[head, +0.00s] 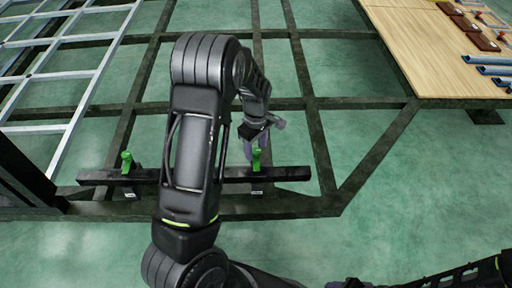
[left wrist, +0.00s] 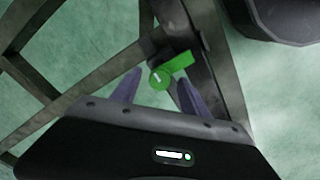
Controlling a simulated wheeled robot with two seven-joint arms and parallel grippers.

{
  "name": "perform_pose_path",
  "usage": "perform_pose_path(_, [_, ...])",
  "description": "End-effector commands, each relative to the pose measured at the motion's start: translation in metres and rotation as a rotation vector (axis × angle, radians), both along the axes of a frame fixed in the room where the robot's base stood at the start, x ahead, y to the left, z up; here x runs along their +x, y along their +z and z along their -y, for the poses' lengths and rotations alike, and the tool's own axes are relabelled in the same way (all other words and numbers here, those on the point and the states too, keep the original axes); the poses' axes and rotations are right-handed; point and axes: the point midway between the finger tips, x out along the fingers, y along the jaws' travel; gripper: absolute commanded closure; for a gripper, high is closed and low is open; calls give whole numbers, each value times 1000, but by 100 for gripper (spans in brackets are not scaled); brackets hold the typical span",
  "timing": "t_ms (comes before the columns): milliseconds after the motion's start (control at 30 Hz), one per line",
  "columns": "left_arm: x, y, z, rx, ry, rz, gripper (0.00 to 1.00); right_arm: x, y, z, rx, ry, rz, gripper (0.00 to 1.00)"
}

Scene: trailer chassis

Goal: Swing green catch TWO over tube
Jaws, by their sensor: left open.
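Two green catches stand on a dark tube (head: 290,173) that lies along the front of the chassis frame. One catch (head: 126,160) is at the left. The other catch (head: 256,158) is at the right, beside my left gripper (head: 250,148). The small labels below them are too small to read, so I cannot tell which is TWO. In the left wrist view, my open left gripper (left wrist: 158,88) has a green catch (left wrist: 172,68) just beyond and between its fingertips. Whether they touch is unclear. My left forearm hides the tube's middle. My right gripper is not in view.
The dark chassis frame (head: 330,150) has crossing beams over a green floor. A pale ladder-like metal frame (head: 85,90) lies at the left. A wooden table (head: 430,60) at the upper right holds blue tubes (head: 490,70) and other parts. Floor right of the chassis is clear.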

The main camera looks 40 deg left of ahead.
Motion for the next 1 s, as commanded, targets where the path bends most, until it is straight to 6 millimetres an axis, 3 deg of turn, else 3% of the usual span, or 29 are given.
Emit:
perform_pose_path(500, [1,71,0,0,-1,2,48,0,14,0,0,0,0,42])
perform_pose_path(1000, [0,75,0,0,0,0,48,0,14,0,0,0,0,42])
